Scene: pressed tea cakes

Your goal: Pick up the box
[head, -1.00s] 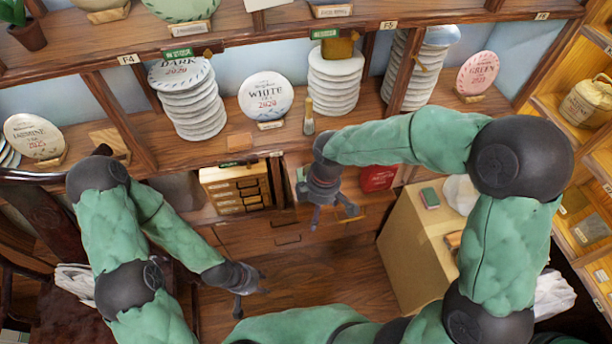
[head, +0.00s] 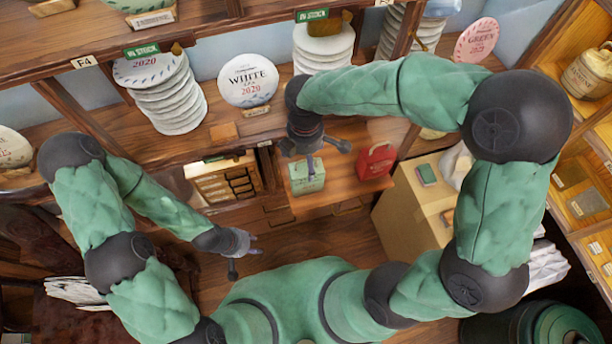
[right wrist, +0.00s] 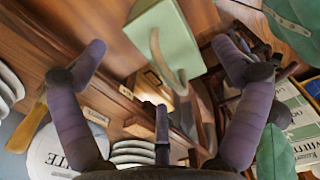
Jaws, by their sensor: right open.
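A light green box (head: 306,176) with a handle on top stands on a wooden ledge (head: 340,185) in the head view. A red box (head: 376,161) with a handle stands to its right. My right gripper (head: 314,152) is open just above the green box and partly covers its top. In the right wrist view, the green box (right wrist: 172,32) and its curved handle (right wrist: 162,58) show between the spread fingers; I see no clear contact. My left gripper (head: 246,256) is open and empty, lower left of the ledge.
A small wooden drawer cabinet (head: 226,180) stands left of the green box. A large tan carton (head: 408,212) is at right. Shelves behind hold stacked tea cakes (head: 170,95) and a round white tea cake (head: 248,80). The floor in front of the ledge looks clear.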

